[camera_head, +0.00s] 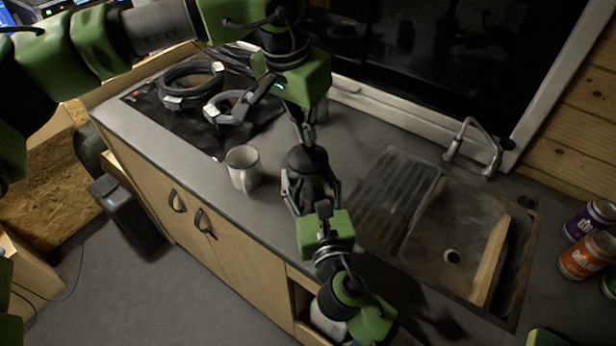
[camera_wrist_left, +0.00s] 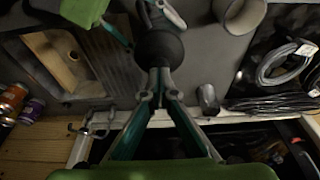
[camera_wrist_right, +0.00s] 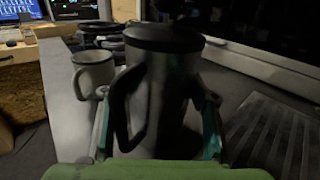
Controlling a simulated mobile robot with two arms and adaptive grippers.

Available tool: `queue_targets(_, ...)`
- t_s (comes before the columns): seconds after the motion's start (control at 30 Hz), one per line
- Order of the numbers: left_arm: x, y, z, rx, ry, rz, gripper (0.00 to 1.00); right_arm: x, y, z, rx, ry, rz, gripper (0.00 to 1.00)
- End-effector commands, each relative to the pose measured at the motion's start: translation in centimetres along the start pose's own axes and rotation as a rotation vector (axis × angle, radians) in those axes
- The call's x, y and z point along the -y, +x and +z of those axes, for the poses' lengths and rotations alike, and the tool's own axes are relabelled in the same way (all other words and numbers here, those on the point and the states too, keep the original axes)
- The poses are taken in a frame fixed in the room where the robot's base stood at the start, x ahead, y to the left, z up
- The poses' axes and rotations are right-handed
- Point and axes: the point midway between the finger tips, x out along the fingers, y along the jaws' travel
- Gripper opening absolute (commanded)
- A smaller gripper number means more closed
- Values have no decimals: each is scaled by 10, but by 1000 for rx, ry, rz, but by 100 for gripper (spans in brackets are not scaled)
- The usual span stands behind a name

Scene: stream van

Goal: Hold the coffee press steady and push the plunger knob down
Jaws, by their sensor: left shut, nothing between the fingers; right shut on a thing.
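The coffee press (camera_head: 308,164) stands upright on the grey counter, dark with a rounded dark lid. In the right wrist view its metallic body (camera_wrist_right: 172,95) fills the middle, with a black handle facing the camera. My right gripper (camera_head: 311,194) is shut around the body from the front. My left gripper (camera_head: 303,143) comes down from above, its fingers shut and empty, tips at the top of the press. In the left wrist view the tips (camera_wrist_left: 160,73) are against or just over the dark round top (camera_wrist_left: 160,48). I cannot make out the plunger knob apart from the lid.
A white mug (camera_head: 243,168) stands left of the press, close by. Coiled cables (camera_head: 196,84) lie on the dark hob behind it. A sink (camera_head: 455,235) with a ridged drainer is to the right, with cans (camera_head: 586,254) beyond it. The counter's front edge is near.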

Motion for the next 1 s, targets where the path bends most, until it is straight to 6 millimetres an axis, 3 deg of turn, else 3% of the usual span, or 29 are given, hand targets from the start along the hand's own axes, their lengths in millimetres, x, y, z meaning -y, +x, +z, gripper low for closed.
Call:
queue_targets(0.53, 0, -46, -12, -3, 0, 0, 0, 0, 0, -2, -4, 0, 1, 16)
queue_targets(0.9, 0, -49, -13, -2, 0, 0, 0, 0, 0, -2, -4, 0, 0, 16)
queue_targets(0.93, 0, -49, -13, -2, 1, 0, 0, 0, 0, -2, -4, 0, 0, 62)
queue_targets(1.0, 0, -49, -13, -2, 1, 0, 0, 0, 0, -2, -3, 0, 0, 74)
